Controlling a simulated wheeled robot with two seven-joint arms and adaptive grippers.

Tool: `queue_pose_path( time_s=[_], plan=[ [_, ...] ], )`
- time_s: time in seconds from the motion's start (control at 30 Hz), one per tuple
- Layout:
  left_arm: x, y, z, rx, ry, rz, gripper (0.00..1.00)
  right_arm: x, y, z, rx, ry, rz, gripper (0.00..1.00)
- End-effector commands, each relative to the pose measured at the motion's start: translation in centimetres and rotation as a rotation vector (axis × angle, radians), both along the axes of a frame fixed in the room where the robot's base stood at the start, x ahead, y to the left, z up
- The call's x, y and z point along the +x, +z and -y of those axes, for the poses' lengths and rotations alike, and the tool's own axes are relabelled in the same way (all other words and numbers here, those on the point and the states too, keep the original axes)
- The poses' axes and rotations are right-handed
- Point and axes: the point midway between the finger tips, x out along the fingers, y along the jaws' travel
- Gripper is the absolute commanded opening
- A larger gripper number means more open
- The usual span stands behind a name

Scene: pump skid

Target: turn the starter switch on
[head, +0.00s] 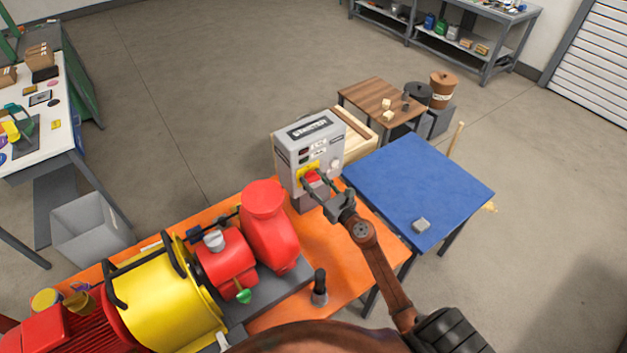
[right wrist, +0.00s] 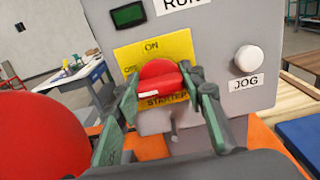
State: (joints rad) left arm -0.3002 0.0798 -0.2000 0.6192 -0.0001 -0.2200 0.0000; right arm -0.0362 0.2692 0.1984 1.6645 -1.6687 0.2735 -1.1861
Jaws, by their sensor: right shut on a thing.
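The grey starter box (head: 308,149) stands at the far end of the orange skid. Its red starter switch (head: 311,177) sits on a yellow plate (right wrist: 178,58) marked ON above and STARTER below. In the right wrist view the red switch knob (right wrist: 161,75) lies between the fingers of my right gripper (right wrist: 163,88). My right gripper (head: 322,186) is shut on the switch. A white mark on the knob points to the left, toward the partly hidden OFF label. My left gripper is not in view.
A white JOG button (right wrist: 248,58) sits right of the switch. The red and yellow pump (head: 170,300) fills the skid's left part. A blue table (head: 425,185) with a small grey block (head: 421,225) stands to the right.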

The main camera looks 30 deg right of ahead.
Motion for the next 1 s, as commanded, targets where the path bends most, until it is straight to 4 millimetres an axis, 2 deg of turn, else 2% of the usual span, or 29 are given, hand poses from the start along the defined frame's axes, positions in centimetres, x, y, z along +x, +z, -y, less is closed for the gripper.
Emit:
queue_pose_path(
  time_s=[0.27, 0.47, 1.0],
  plan=[
    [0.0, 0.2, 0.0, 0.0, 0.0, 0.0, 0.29, 0.0, 0.0, -0.1, 0.024, 0.002, -0.002, 0.13],
    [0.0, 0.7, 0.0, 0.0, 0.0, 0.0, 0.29, 0.0, 0.1, 0.0, 0.113, 0.002, -0.01, 0.13],
    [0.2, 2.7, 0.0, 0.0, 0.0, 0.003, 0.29, 0.0, 0.1, 0.0, 0.593, 0.001, -0.048, 0.13]
  ],
)
